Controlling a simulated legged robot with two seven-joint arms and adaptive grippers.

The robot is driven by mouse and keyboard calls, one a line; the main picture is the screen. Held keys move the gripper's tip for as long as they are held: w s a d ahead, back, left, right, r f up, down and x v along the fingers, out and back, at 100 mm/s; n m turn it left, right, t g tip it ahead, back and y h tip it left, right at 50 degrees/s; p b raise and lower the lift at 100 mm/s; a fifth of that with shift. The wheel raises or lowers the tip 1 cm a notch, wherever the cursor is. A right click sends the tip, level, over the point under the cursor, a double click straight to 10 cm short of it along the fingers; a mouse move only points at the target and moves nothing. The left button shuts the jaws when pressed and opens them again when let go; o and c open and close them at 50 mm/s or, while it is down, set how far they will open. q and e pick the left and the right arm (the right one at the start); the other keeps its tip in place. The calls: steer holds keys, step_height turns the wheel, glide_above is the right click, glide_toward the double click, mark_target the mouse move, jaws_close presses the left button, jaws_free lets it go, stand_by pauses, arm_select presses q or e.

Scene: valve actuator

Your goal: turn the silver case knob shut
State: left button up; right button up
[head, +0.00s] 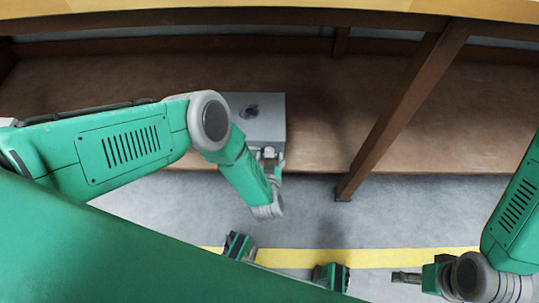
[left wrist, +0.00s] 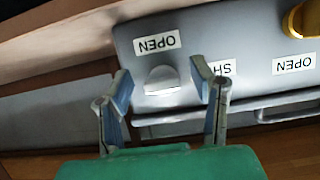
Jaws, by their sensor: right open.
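The grey case (head: 270,122) stands on the wooden shelf in the head view. In the left wrist view its face (left wrist: 240,40) fills the upper part. The silver knob (left wrist: 162,80) sticks out of that face below an upside-down OPEN label (left wrist: 157,43). A second label reading "SH" (left wrist: 222,69) is partly covered by a finger. My left gripper (head: 268,157) is at the case's near side. In the left wrist view it (left wrist: 162,83) is open, one finger on each side of the knob, with gaps showing. My right gripper (head: 405,277) is open and empty, low at the right.
A yellow knob (left wrist: 302,20) sits on the case at the right, above another OPEN label (left wrist: 294,64). A slanted wooden post (head: 400,110) stands right of the case. Shelf right of the case is clear. The grey floor has a yellow stripe (head: 410,257).

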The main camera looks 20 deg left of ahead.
arm_select(q)
steer(key=shift+w+r, duration=0.15)
steer(key=shift+r, duration=0.05)
steer(key=v, duration=1.2)
steer(key=shift+f, duration=0.2)
